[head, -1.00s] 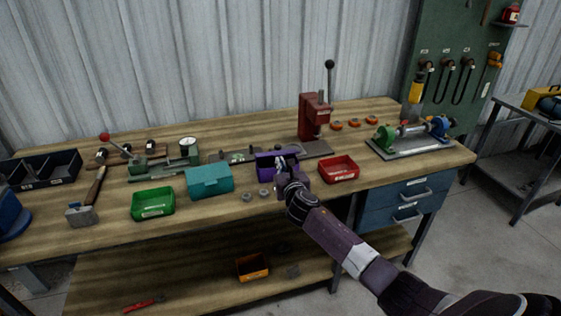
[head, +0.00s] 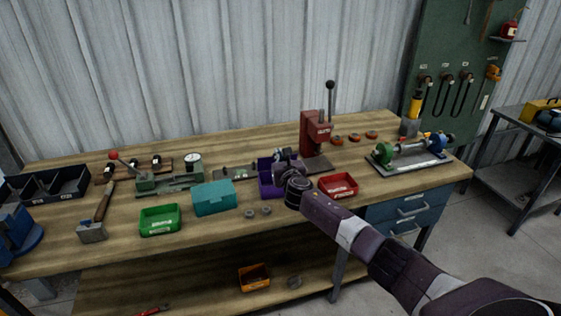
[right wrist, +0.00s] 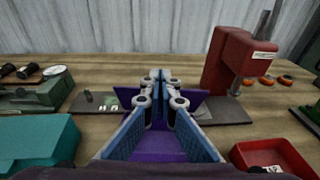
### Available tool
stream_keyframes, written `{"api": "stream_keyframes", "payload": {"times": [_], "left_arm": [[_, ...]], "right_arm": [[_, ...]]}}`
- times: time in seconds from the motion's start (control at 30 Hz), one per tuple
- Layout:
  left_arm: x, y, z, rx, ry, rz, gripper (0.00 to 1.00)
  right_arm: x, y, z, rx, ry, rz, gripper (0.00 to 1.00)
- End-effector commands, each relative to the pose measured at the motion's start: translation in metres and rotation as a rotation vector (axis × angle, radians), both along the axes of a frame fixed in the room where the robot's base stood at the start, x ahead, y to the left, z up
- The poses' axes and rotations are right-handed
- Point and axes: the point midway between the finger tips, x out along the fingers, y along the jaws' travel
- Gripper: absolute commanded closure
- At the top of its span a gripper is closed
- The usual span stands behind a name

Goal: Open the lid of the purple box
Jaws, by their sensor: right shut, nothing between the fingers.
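The purple box (head: 267,191) stands on the workbench (head: 115,221) between the teal box and the red tray. Its lid looks raised at the back, and its purple inside shows partly; my gripper and arm cover its right side. In the right wrist view, purple panels (right wrist: 188,103) stand upright on both sides of the fingertips, with more purple (right wrist: 160,147) below between the fingers. My right gripper (head: 281,156) is over the box, fingertips together with nothing held, at the raised lid; contact is unclear. My left gripper is out of view.
A teal box (head: 213,198) is left of the purple box, a red tray (head: 338,186) right, and a red press (head: 314,134) behind. Two small grey rings (head: 258,211) lie in front. A green tray (head: 160,221) is farther left. Bare wood lies along the front edge.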

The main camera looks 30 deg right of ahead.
Motion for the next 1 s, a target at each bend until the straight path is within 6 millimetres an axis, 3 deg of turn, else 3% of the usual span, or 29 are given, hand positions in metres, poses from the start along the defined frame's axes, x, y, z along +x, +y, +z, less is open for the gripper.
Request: {"api": "stream_keyframes", "payload": {"times": [0.2, 0.5, 1.0], "left_arm": [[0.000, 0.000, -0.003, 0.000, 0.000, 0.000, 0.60], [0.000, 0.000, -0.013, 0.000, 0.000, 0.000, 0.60], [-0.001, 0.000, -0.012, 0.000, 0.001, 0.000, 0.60]], "right_arm": [[0.025, -0.007, 0.012, 0.000, -0.002, 0.001, 1.00], [0.047, -0.015, 0.016, 0.001, 0.001, 0.000, 1.00], [0.050, -0.015, 0.016, 0.004, 0.008, 0.002, 1.00]]}}
